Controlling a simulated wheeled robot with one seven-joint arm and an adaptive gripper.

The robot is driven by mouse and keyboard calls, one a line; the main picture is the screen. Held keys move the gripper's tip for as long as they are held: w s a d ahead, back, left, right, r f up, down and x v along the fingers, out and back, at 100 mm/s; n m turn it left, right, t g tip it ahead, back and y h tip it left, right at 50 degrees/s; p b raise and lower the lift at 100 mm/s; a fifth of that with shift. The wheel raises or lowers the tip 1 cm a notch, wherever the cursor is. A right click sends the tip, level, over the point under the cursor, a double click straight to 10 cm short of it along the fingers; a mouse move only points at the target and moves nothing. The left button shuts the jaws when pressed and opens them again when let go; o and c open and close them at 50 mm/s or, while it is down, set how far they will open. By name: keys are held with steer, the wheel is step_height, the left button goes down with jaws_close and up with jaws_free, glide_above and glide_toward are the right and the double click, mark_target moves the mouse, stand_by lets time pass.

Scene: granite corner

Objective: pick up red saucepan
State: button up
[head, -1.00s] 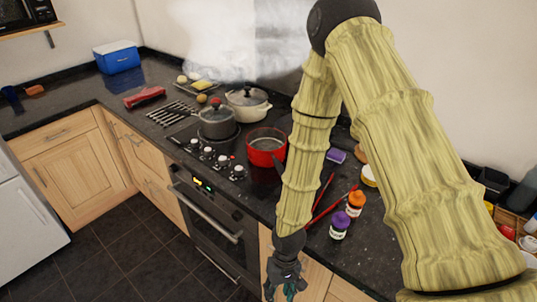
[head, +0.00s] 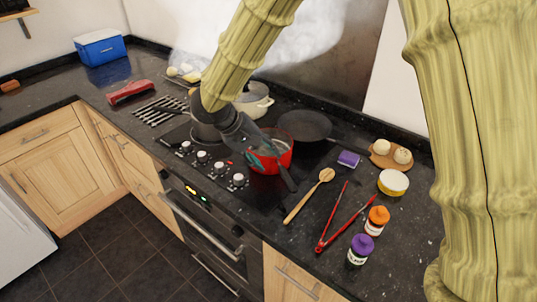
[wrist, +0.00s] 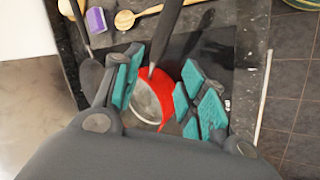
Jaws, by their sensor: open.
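The red saucepan (head: 284,158) sits upright at the right end of the black hob, with its dark handle pointing toward the counter's front edge. In the wrist view the saucepan (wrist: 167,92) shows between and behind my teal finger pads, its dark handle running up the picture between them. My gripper (head: 261,143) is over the saucepan in the head view, partly covering it. It also shows in the wrist view (wrist: 163,87), where its fingers are spread apart and hold nothing. I cannot tell whether a finger touches the pan.
A lidded grey pot (head: 203,130) and cream pot (head: 256,101) stand left of and behind the saucepan. A dark frying pan (head: 304,125) is behind right.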

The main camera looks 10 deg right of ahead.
mark_target(282, 170)
steer(key=x, duration=0.2)
steer(key=p+x, duration=0.1)
steer(key=x, duration=0.2)
steer(key=shift+d+r, duration=0.2)
steer(key=shift+d, duration=0.05)
steer(key=shift+s+d+f+p, duration=0.15)
steer(key=shift+s+f+p, duration=0.05)
steer(key=shift+s+p, duration=0.15)
steer(key=shift+p+x, duration=1.15)
steer(key=shift+x, duration=1.45)
jaws_close()
steer(key=shift+r, duration=0.1)
